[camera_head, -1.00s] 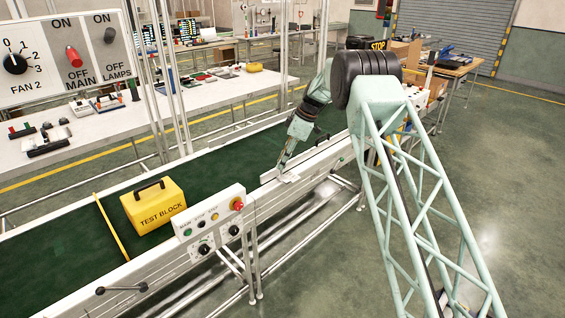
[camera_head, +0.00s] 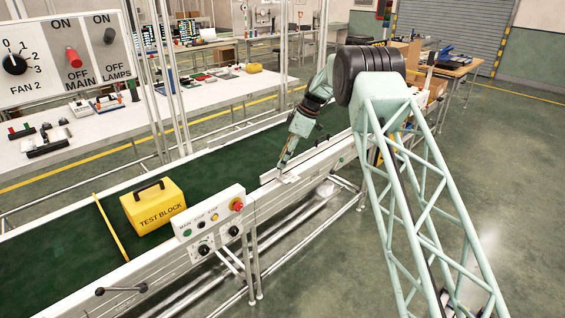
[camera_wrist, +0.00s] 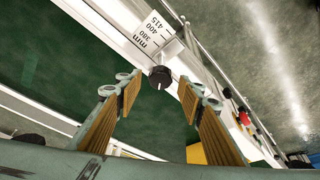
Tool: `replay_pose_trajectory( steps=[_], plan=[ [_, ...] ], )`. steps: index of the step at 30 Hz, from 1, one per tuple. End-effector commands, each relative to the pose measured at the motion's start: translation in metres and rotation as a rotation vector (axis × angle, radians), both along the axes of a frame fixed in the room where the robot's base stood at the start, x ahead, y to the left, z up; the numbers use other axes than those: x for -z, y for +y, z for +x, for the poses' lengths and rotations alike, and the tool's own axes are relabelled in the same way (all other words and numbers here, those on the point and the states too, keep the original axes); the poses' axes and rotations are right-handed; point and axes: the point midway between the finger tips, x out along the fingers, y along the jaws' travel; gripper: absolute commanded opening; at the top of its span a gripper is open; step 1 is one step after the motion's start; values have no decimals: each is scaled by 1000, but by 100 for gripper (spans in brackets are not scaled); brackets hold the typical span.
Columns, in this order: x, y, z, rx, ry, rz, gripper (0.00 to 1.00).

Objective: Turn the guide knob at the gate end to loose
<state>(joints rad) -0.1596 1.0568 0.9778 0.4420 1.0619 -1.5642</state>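A small black knob (camera_wrist: 160,77) with a white line on its face shows in the wrist view, beside a white scale plate (camera_wrist: 153,35) marked in mm. My gripper (camera_wrist: 158,92) is open. Its two wood-coloured finger pads stand on either side of the knob in the picture, and I cannot tell whether they touch it. In the head view my gripper (camera_head: 281,167) points down at the near side of the conveyor, by the white guide rail (camera_head: 318,157). The knob cannot be made out there.
The green belt (camera_head: 75,270) carries a yellow test block (camera_head: 153,206), with a yellow bar (camera_head: 111,227) across the belt. A control panel (camera_head: 208,222) with buttons and a red stop knob stands at the belt's near edge. A switch board (camera_head: 62,55) is at the upper left.

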Motion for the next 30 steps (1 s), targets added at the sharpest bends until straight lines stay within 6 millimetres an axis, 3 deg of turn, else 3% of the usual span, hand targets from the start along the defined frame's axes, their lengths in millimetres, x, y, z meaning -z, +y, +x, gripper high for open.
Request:
replay_pose_trajectory(
  steps=[18,30],
  plan=[
    [-78,-32,-2,0,-1,1,35],
    [-94,-39,-3,0,1,0,35]
  ],
)
